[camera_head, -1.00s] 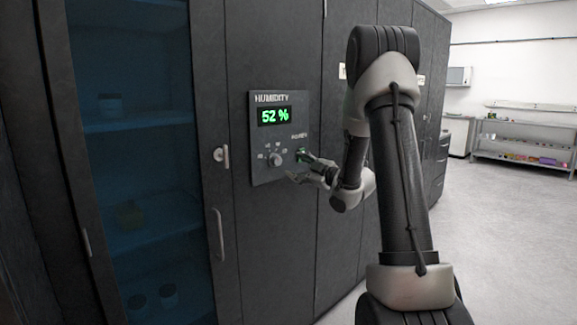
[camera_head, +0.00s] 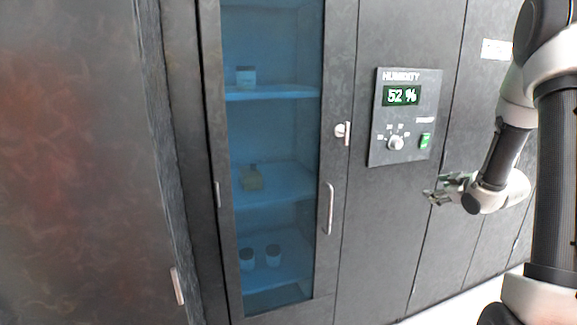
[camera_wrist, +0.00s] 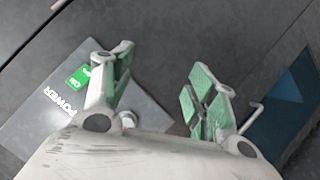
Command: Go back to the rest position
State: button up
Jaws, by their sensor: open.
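My gripper (camera_head: 436,194) is open and empty. It hangs in front of the dark cabinet front, below and right of the humidity panel (camera_head: 377,150), apart from it. In the wrist view my gripper (camera_wrist: 158,92) shows both green-padded fingers spread wide, with nothing between them. The panel display (camera_head: 401,96) reads 52 %. The green power switch (camera_head: 425,140) is at the panel's lower right; in the wrist view the switch (camera_wrist: 79,77) shows "ON". The round knob (camera_head: 396,143) sits left of the switch.
A glass-door cabinet (camera_head: 270,125) with jars on blue-lit shelves stands left of the panel. Its handle (camera_head: 328,208) and a latch (camera_head: 342,130) stick out. A dark reddish panel (camera_head: 80,160) fills the far left. Pale floor shows at bottom right.

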jog(key=s+d+f+m+g+h, duration=0.2)
jog(key=s+g, duration=0.1)
jog(key=s, duration=0.1)
jog(key=s+d+f+m+g+h, duration=0.1)
jog(key=s+d+f+m+g, duration=0.1)
jog(key=s, duration=0.3)
jog(key=s+a+r+m+g, duration=0.3)
jog(key=s+m+g, duration=0.1)
jog(key=s, duration=0.7)
jog(key=s+a+r+y, duration=0.1)
jog(key=s+a+r, duration=1.2)
jog(key=s+a, duration=0.3)
jog(key=shift+s+r+y, duration=0.2)
jog(key=shift+s+y, duration=0.2)
jog(key=shift+s, duration=0.25)
